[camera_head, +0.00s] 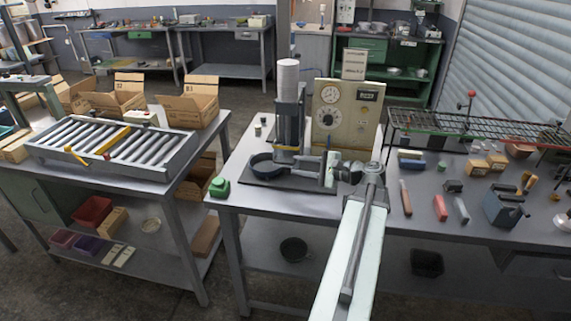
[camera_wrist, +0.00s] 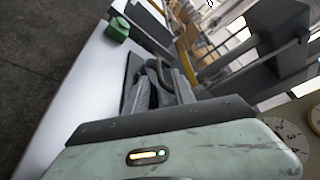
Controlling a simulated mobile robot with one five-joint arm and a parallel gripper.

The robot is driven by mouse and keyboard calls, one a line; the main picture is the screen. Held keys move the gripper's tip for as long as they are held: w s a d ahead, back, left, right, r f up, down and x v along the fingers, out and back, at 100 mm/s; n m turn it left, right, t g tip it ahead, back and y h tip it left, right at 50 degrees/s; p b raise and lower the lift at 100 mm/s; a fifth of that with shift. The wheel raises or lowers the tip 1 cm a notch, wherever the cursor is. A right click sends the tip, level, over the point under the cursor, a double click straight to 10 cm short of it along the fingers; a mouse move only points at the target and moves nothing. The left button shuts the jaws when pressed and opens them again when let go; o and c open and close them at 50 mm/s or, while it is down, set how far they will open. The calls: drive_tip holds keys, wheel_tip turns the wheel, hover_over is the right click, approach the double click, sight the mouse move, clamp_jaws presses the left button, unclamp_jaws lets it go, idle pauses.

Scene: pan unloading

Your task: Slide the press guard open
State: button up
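The press (camera_head: 290,105) stands on the middle table, with a tall light cylinder on top of its dark column. A yellow-edged bar (camera_head: 287,148) crosses its front, perhaps part of the guard; a yellow strip also shows in the wrist view (camera_wrist: 186,62). I cannot make out the guard's full outline or whether it is open. A dark round pan (camera_head: 265,165) sits low at the press's left. My gripper (camera_head: 308,165) is low in front of the press, close to its base. Its grey fingers (camera_wrist: 157,85) show in the wrist view, but their gap and any contact are unclear.
A control panel with dials (camera_head: 347,108) stands right of the press. A green object (camera_head: 219,187) sits at the table's front left corner. A roller conveyor (camera_head: 115,145) stands left across a floor gap. A wire rack (camera_head: 470,125) and tools occupy the right table.

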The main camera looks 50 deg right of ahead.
sight(284, 163)
drive_tip(key=b+x, duration=0.1)
drive_tip(key=x, duration=0.5)
drive_tip(key=shift+w+f, duration=0.1)
drive_tip(key=shift+w, duration=0.1)
clamp_jaws()
idle(1.1)
